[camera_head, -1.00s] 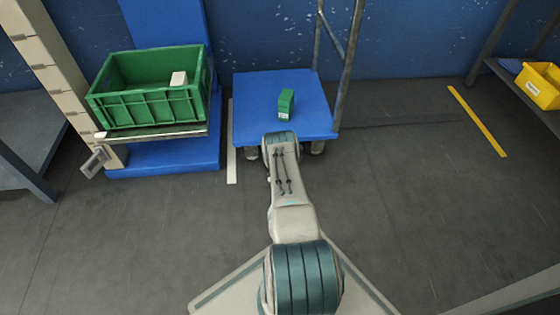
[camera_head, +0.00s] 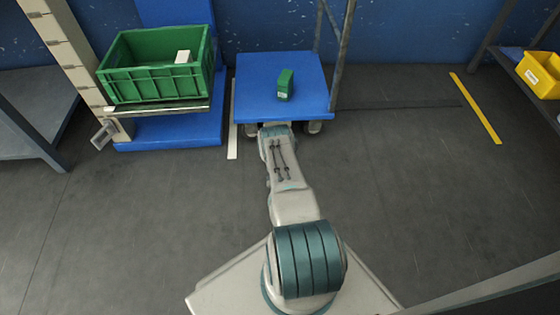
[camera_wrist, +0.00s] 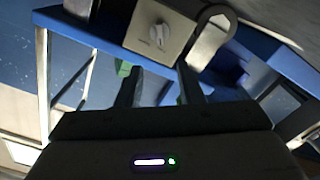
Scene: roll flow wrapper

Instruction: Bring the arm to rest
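My arm reaches forward over the floor toward the blue cart in the head view, and its far end is hidden behind its own links there. My gripper (camera_wrist: 160,88) shows in the wrist view with its two dark fingers apart. I see nothing held between them. A green box (camera_head: 285,85) stands on the blue cart (camera_head: 255,105). A small green patch (camera_wrist: 124,68) beside the left finger in the wrist view may be that box.
A green crate (camera_head: 150,85) with a pale box (camera_head: 183,56) in it sits on a stand at the left. A yellow bin (camera_head: 541,74) is on a shelf at the right. A grey unit with a knob (camera_wrist: 159,34) is beyond the fingers. Open floor lies on both sides.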

